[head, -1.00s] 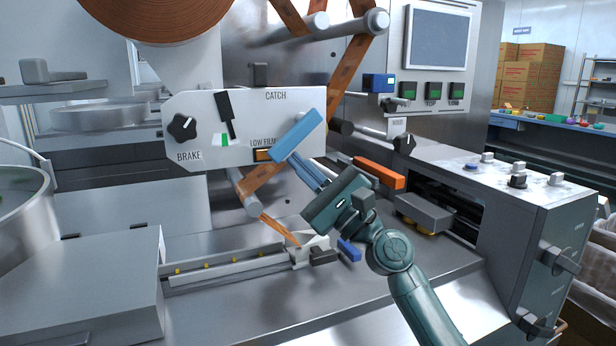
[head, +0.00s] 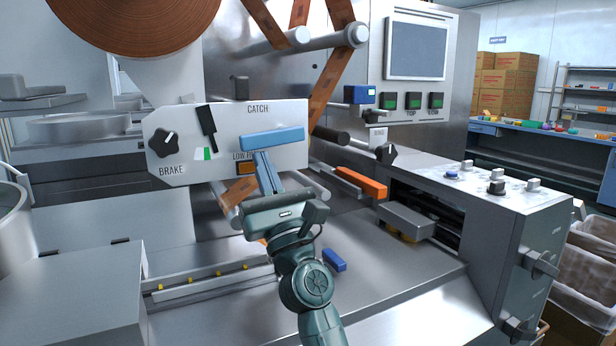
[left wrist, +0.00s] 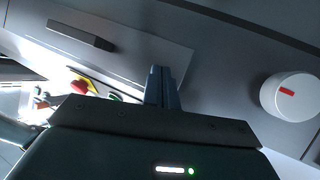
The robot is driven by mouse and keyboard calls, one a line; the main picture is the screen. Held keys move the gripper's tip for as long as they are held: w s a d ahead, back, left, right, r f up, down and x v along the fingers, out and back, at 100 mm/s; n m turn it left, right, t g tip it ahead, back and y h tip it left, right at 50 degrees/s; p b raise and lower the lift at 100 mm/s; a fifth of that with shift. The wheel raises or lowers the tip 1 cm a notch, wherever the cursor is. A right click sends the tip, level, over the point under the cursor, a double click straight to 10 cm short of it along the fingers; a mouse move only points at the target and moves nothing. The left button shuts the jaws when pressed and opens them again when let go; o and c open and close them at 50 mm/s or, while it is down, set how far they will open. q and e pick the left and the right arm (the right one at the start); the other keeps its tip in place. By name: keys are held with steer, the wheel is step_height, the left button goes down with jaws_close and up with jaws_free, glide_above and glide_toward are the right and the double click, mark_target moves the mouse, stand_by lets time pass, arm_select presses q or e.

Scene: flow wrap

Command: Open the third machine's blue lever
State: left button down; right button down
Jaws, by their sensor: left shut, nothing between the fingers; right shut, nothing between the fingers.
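The blue lever (head: 272,138) is a flat blue bar on the white panel (head: 292,112) below the word CATCH. It lies nearly level, its right end slightly higher. My right gripper (head: 262,157) is shut, with its fingers pointing up at the underside of the bar. Fingertips and bar overlap in the head view, and I cannot tell whether they touch. My left gripper (left wrist: 162,72) shows only in the left wrist view. It is shut and empty in front of a grey machine face with a white knob (left wrist: 290,95) and a dark handle (left wrist: 81,35).
A BRAKE knob (head: 163,143) and a black lever (head: 207,128) are on the same panel. An orange bar (head: 361,182), a grey block (head: 406,219) and a control box (head: 530,240) stand to the right. A small blue block (head: 334,260) lies on the metal deck.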

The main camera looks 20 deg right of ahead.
steer(key=shift+a+r+m+h, duration=0.1)
steer(key=shift+r+m+h, duration=0.05)
steer(key=shift+m+h, duration=0.65)
steer(key=shift+a+r, duration=0.2)
steer(key=shift+r, duration=0.05)
steer(key=shift+a+r+p, duration=0.1)
steer(key=shift+r+p, duration=0.15)
steer(key=shift+p, duration=0.05)
